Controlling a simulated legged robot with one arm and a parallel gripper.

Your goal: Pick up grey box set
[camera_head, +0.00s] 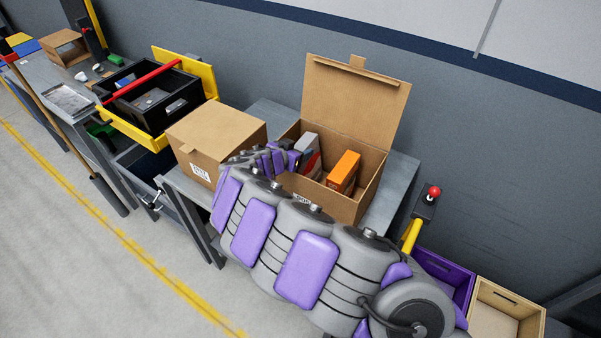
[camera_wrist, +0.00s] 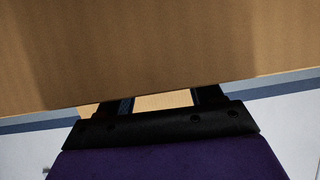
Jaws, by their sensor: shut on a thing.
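A grey box (camera_head: 307,142) with a red part at its lower side stands upright in the left part of an open cardboard box (camera_head: 337,207). My gripper (camera_head: 294,157) reaches over the cardboard box's left side from the near left, and its tips are at the grey box's left side. The jaws are shut on the grey box, though the contact is mostly hidden. In the wrist view, my gripper (camera_wrist: 166,104) shows two dark fingers spaced apart. A large brown cardboard surface (camera_wrist: 160,50) covers their tips there, and the grey box cannot be made out.
An orange box (camera_head: 343,171) stands in the right part of the cardboard box, whose lid (camera_head: 355,98) is raised behind. A closed carton (camera_head: 215,138) is close on the left. A red-knobbed lever (camera_head: 428,203) and a purple bin (camera_head: 447,278) are to the right.

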